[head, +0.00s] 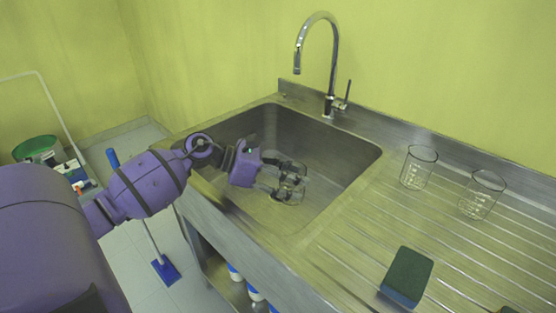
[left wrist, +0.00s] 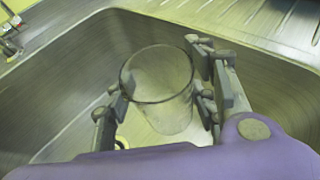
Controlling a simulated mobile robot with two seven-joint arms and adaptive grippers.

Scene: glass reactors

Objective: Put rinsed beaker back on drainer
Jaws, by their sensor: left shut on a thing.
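A clear glass beaker (left wrist: 160,92) is between the fingers of my left gripper (head: 290,182). In the head view the beaker (head: 290,194) is inside the sink basin (head: 345,165). In the left wrist view my left gripper (left wrist: 160,98) is shut on the beaker's sides, with the open rim facing the camera. The ribbed metal drainer (head: 385,222) lies to the right of the basin. My right gripper is not in view.
Two glass beakers (head: 418,167) (head: 482,194) stand on the drainer's back part. A green and blue sponge (head: 407,275) lies near its front. The faucet (head: 333,60) rises behind the basin. The drainer's middle, left of the beakers, is clear.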

